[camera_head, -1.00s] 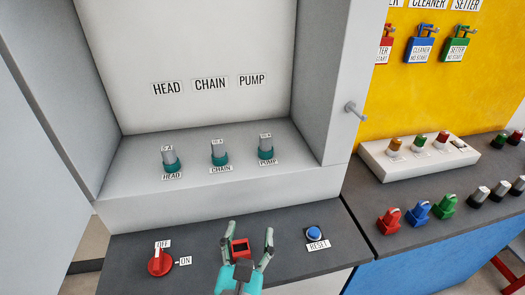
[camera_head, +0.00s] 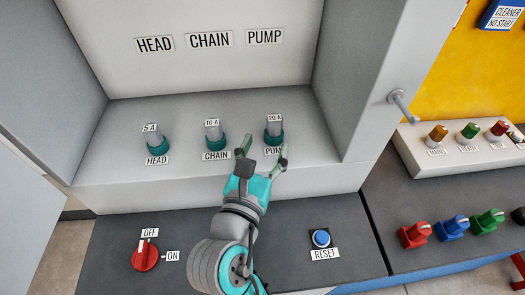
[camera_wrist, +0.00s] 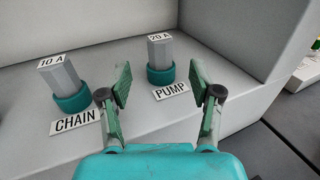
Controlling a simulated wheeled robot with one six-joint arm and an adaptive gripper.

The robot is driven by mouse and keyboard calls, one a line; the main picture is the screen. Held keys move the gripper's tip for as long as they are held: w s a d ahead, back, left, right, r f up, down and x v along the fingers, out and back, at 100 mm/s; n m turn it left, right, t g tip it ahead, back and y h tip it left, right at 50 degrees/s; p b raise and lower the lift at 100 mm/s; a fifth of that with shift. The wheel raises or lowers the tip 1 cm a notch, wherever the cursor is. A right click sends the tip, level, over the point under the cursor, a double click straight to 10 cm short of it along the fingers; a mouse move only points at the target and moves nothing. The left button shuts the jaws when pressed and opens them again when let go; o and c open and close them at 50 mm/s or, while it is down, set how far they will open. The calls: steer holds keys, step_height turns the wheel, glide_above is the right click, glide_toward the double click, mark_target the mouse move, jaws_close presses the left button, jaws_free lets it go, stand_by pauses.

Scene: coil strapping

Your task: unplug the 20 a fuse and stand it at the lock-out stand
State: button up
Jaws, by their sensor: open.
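The 20 A fuse (camera_head: 273,126), a grey body in a teal ring socket, stands upright at the PUMP label on the cabinet ledge. It also shows in the wrist view (camera_wrist: 160,52), beyond and between my finger pads. My gripper (camera_head: 263,157) is open and empty, just in front of the PUMP label, apart from the fuse; its fingers partly cover that label in the head view. The 10 A fuse (camera_head: 214,131) stands at CHAIN and the 5 A fuse (camera_head: 154,138) at HEAD. I cannot tell which thing is the lock-out stand.
A red switch (camera_head: 145,255) and a blue RESET button (camera_head: 320,238) sit on the dark front panel. The cabinet's right wall and handle (camera_head: 402,107) stand right of the fuses. A pale block (camera_head: 455,160) with coloured lamps and several knobs is further right.

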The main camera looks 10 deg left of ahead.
mark_target(273, 124)
steer(key=w, duration=0.5)
steer(key=w+d, duration=0.1)
steer(key=w, duration=0.2)
steer(key=shift+w, duration=0.2)
jaws_close()
steer(key=c, duration=0.9)
jaws_free()
steer(key=shift+c, duration=0.2)
jaws_close()
steer(key=shift+r, duration=0.6)
